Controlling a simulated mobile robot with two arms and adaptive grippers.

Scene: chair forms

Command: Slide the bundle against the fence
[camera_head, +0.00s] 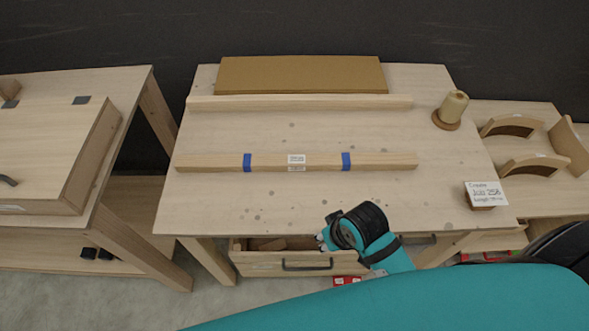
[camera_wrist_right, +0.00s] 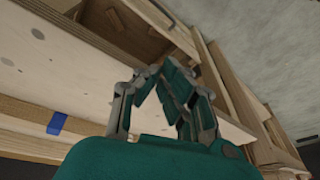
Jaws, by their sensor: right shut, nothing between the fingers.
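The bundle (camera_head: 325,162) is a long pale wood piece with two blue bands and a white label in the middle. It lies crosswise on the table, apart from the fence (camera_head: 300,102), a long pale wood strip farther back. A gap of bare tabletop runs between them. Part of the bundle, with one blue band, shows in the right wrist view (camera_wrist_right: 28,113). My right gripper (camera_head: 326,238) is at the table's front edge, on the near side of the bundle and clear of it. It is shut and empty; its fingers also show in the wrist view (camera_wrist_right: 167,75). My left gripper is not in view.
A flat brown board or box (camera_head: 300,75) lies behind the fence. A spool (camera_head: 453,107) and a label card (camera_head: 485,194) stand at the table's right. A drawer (camera_head: 285,263) under the front edge is partly open. Side benches (camera_head: 45,224) hold wooden parts.

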